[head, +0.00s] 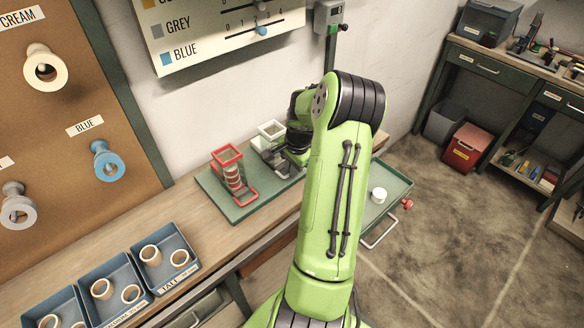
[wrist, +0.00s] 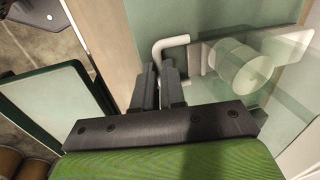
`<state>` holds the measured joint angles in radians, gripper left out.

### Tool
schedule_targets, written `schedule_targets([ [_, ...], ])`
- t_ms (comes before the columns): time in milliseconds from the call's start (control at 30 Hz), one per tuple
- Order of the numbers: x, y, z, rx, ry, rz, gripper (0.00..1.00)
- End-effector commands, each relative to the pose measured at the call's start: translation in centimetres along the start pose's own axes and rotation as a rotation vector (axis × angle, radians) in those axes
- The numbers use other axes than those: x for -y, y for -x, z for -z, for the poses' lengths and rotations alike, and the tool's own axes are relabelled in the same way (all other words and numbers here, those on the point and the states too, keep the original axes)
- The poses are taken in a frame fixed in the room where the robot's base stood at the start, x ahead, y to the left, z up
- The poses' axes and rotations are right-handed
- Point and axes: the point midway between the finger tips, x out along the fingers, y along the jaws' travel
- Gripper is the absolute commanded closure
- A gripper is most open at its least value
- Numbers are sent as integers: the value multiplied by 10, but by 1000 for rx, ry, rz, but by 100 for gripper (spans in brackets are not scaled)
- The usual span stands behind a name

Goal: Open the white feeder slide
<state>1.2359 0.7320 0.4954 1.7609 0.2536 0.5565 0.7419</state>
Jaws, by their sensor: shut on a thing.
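The white feeder (head: 271,130) stands on the green base plate (head: 220,197) on the bench, partly hidden behind my arm in the head view. In the wrist view its slide has a pale bent handle (wrist: 172,42), and a pale round cylinder (wrist: 243,66) shows to the right of it. My gripper (wrist: 160,82) is shut on the handle, with its fingers close together around one leg. In the head view the fingertips are hidden. How far the slide is out cannot be told.
The red feeder (head: 229,167) stands to the left on the same plate. A green tray (head: 385,190) with a white round piece (head: 378,195) is right of my arm. Blue bins (head: 165,262) with rings line the bench's front left. The wall rises close behind.

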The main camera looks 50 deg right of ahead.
Motion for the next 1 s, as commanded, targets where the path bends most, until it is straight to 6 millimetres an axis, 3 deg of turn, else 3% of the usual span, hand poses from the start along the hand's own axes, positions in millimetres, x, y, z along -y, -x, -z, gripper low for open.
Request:
schedule_targets([
  [333,-54,10,0,-2,-1,-3,100],
  [667,-59,11,-1,-1,1,1,100],
  [700,-59,11,-1,-1,1,1,89],
  [867,-59,11,-1,-1,1,1,64],
  [1000,-59,10,-1,-1,0,0,64],
])
